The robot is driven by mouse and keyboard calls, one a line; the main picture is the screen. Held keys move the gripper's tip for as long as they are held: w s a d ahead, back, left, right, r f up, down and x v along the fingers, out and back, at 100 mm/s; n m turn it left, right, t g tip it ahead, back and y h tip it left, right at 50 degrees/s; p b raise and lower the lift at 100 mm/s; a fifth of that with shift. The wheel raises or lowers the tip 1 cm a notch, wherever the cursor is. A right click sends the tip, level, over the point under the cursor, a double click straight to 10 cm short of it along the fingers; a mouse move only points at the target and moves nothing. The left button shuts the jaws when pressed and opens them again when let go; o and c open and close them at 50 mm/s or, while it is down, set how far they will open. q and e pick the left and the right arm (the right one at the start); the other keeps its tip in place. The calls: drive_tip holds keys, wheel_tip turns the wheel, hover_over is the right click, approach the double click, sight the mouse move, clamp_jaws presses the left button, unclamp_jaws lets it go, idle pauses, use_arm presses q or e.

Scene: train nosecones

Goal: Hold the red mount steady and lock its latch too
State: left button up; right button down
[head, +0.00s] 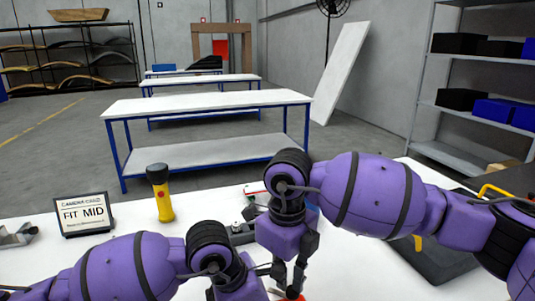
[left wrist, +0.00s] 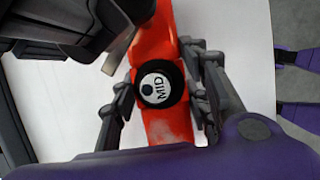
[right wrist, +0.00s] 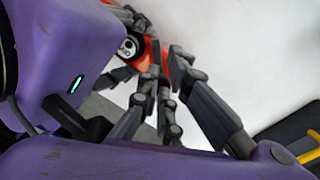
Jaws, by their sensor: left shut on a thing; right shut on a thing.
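The red mount (left wrist: 168,128) is a long orange-red bar with a black round piece marked MID (left wrist: 157,86). My left gripper (left wrist: 163,95) is shut on the mount, with its fingers on either side of the bar beside the round piece. My right gripper (right wrist: 164,75) is shut at the mount, where some red (right wrist: 148,52) shows beside its fingertips. Which part of the mount it holds is hidden. In the head view my right gripper (head: 290,289) points down at the bottom edge. I cannot make out the latch or its position.
A white table (head: 130,262) lies under both arms. A yellow and black torch (head: 160,192) and a FIT MID sign (head: 85,214) stand at the left, near a grey metal piece (head: 17,236). A dark tray (head: 440,258) lies at the right.

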sight(281, 293)
use_arm(q)
drive_tip(key=shift+w, duration=0.15)
use_arm(e)
drive_tip(key=shift+a+r, duration=0.15)
drive_tip(key=shift+r, duration=1.15)
drive_tip(key=shift+a+r, duration=0.15)
drive_tip(key=shift+r, duration=1.15)
use_arm(q)
drive_tip(key=o, duration=1.4)
drive_tip(key=shift+c, duration=0.2)
